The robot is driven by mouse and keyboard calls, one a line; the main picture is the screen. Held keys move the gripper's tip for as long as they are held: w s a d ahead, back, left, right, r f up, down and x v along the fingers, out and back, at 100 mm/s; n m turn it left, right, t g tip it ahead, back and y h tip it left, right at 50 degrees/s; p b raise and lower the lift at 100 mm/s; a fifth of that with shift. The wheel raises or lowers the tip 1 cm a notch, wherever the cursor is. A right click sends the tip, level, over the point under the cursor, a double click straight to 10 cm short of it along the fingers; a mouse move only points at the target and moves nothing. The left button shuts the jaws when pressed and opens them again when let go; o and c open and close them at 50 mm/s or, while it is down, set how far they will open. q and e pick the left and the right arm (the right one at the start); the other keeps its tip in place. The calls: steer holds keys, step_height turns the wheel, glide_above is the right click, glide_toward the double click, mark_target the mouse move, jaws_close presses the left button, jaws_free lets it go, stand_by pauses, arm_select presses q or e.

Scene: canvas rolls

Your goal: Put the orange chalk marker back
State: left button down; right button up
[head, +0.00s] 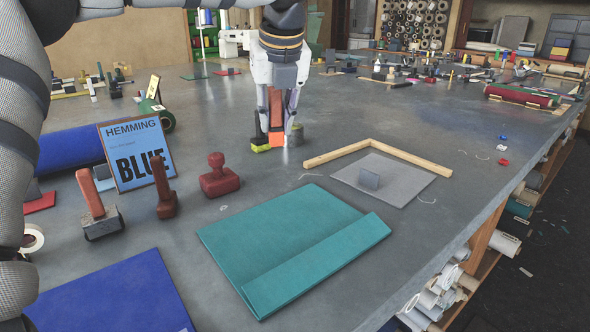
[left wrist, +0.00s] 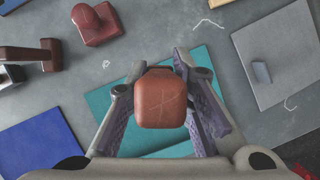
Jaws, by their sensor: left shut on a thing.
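My left gripper (head: 277,136) hangs fingers-down near the middle of the head view, shut on the orange chalk marker (head: 275,106). The marker is upright, with a rust-red body and a brighter orange lower end. In the left wrist view the marker (left wrist: 160,98) shows end-on as a rounded rust-orange block between the two fingers (left wrist: 160,105). The teal folded cloth (head: 290,235) shows below and behind it there. Small yellow-green pieces (head: 262,147) show beside the fingertips in the head view; whether they touch is unclear. My right gripper is not in view.
A rust-red stamp (head: 219,178), rust-handled tools (head: 164,188) and a HEMMING BLUE card (head: 137,155) stand at left. A wooden corner piece (head: 335,155) borders a grey sheet (head: 385,183) at right. Blue cloth (head: 115,295) lies front left. Bare table shows between them.

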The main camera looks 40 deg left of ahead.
arm_select(q)
steer(key=w+a+f, duration=0.3)
steer(key=w+a+f+b, duration=0.1)
steer(key=w+a+f, duration=0.1)
steer(key=a+f, duration=0.1)
steer(key=w+a+f+b, duration=0.1)
steer(key=w+a+f, duration=0.2)
steer(key=a, duration=0.1)
steer(key=shift+w+a+f, duration=0.1)
steer(key=shift+w+f, duration=0.2)
steer(key=shift+f, duration=0.1)
steer(key=shift+w+a+f, duration=0.1)
steer(key=shift+f, duration=1.5)
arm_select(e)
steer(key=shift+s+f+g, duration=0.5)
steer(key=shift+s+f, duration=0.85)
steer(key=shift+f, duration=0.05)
arm_select(q)
steer(key=shift+f, duration=0.1)
steer(key=c, duration=1.4)
jaws_free()
steer(key=v, duration=1.2)
steer(key=shift+p, duration=0.4)
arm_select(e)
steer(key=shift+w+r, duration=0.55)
